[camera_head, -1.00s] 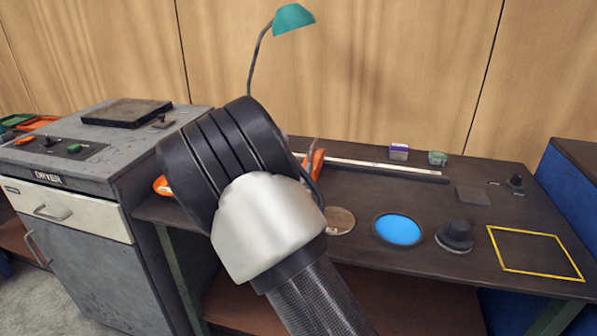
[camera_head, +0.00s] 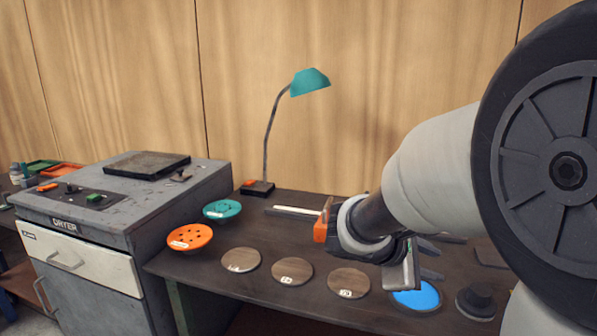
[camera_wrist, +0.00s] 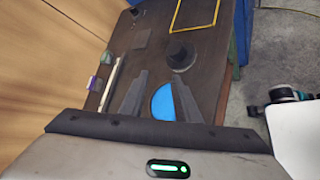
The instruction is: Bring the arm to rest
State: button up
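My arm crosses the right side of the head view. My gripper (camera_head: 432,262) is over the right part of the dark bench (camera_head: 225,272). Its two fingers stand apart with nothing between them. In the wrist view, my gripper (camera_wrist: 159,76) is open and empty, with the fingers pointing over the bench. Beyond and below them lie a blue disc (camera_wrist: 163,103) and a black stepped piece (camera_wrist: 181,56). In the head view, the blue disc (camera_head: 416,298) lies just below the fingers. The gap between fingers and bench is hard to judge.
A teal lamp (camera_head: 311,82) stands behind. A grey dryer (camera_head: 85,262) adjoins at left. A yellow outline (camera_wrist: 196,12) marks the bench's far end.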

jog(key=s+a+m+g+y, duration=0.1)
jog(key=s+a+m+y, duration=0.2)
jog(key=s+m+y, duration=0.7)
jog(key=s+a+r+m+t, duration=0.2)
jog(key=s+a+r+m, duration=0.1)
jog(key=s+a, duration=0.55)
notch_tip(320, 180, up, 21)
jog(key=p, duration=2.1)
jog(key=shift+s+a+m, duration=0.15)
jog(key=shift+a+m, duration=0.15)
jog(key=shift+f, duration=0.1)
